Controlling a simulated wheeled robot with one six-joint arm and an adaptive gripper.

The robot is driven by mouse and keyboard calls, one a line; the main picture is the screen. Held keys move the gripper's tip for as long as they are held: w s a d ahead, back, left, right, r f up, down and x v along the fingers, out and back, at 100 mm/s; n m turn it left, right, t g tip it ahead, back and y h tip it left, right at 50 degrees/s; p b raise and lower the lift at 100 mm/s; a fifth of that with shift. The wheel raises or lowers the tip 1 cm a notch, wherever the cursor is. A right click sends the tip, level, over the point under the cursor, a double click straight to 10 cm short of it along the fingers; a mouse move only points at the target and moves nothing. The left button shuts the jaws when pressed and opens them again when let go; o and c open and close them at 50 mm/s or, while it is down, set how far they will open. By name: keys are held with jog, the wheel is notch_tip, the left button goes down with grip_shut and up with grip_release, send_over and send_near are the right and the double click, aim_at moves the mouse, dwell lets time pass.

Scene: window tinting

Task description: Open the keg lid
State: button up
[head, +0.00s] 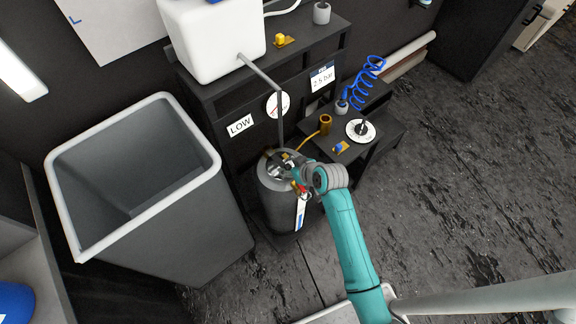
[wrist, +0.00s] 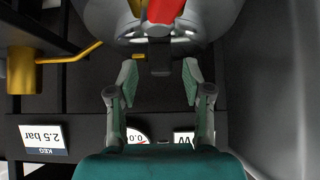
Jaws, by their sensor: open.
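The keg (head: 276,207) stands upright, a dark grey cylinder in front of the black bench. Its metal top is partly hidden by my gripper and arm; I cannot tell from the head view whether the lid is seated. My gripper (head: 287,166) is over the keg's top. In the wrist view, my gripper (wrist: 160,83) is open, its two green-padded fingers apart. A small dark tab (wrist: 159,61) sits between the fingertips, with a gap on each side. Beyond it are the shiny keg top (wrist: 105,18) and a red lever (wrist: 166,12).
A large grey bin (head: 200,235) stands left of the keg. The black bench behind carries a white tank (head: 212,40), with a thin pipe (head: 279,112) descending near the keg. A brass cup (head: 325,124) and blue coiled hose (head: 362,84) are right. The floor at right is clear.

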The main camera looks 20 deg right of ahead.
jog(key=shift+x, duration=0.95)
grip_shut()
jog(key=shift+d, duration=0.1)
